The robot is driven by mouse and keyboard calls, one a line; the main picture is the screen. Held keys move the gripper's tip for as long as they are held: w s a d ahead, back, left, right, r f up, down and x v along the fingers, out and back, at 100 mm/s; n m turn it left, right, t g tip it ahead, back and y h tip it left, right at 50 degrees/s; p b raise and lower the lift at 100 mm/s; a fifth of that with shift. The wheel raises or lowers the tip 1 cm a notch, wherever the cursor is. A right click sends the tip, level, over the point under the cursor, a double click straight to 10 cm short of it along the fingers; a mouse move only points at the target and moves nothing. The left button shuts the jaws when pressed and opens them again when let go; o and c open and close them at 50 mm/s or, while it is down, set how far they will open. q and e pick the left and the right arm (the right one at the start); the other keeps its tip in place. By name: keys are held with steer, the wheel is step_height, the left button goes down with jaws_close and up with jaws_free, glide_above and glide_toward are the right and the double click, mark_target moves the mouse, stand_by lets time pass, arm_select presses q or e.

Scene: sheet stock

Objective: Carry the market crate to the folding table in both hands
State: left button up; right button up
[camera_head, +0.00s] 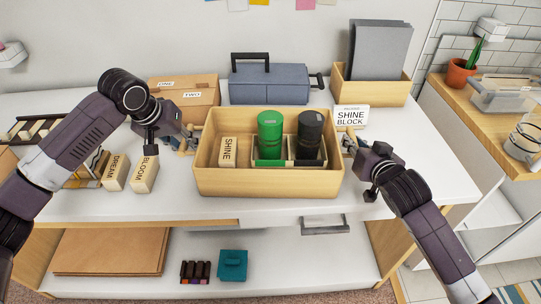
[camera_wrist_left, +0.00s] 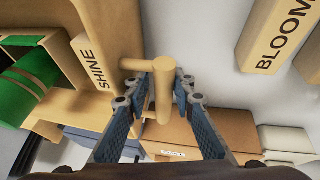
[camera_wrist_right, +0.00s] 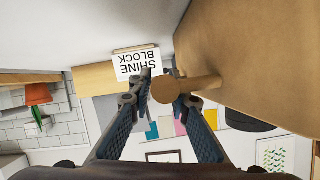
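The market crate (camera_head: 268,184), a light wooden open box, stands on the white worktop. Inside are a SHINE block (camera_head: 228,151) and a small divided holder with a green canister (camera_head: 270,134) and a black canister (camera_head: 310,136). My left gripper (camera_head: 186,144) is open at the crate's left side, its fingers on either side of the wooden handle (camera_wrist_left: 163,92). My right gripper (camera_head: 352,147) is open at the right side, its fingers straddling the right handle (camera_wrist_right: 166,90), close to it. No folding table can be made out.
Behind the crate are a cardboard box (camera_head: 190,92), a blue-grey toolbox (camera_head: 268,83) and a wooden bin with grey sheets (camera_head: 374,85). A SHINE BLOCK sign (camera_head: 351,117) stands near the right handle. DREAM (camera_head: 116,172) and BLOOM (camera_head: 145,174) blocks stand left.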

arm_select(q)
steer(key=shift+c, duration=1.2)
arm_select(e)
steer(key=shift+d+f, duration=0.1)
steer(key=shift+d, duration=0.05)
jaws_close()
arm_select(q)
jaws_close()
steer(key=shift+r, duration=0.1)
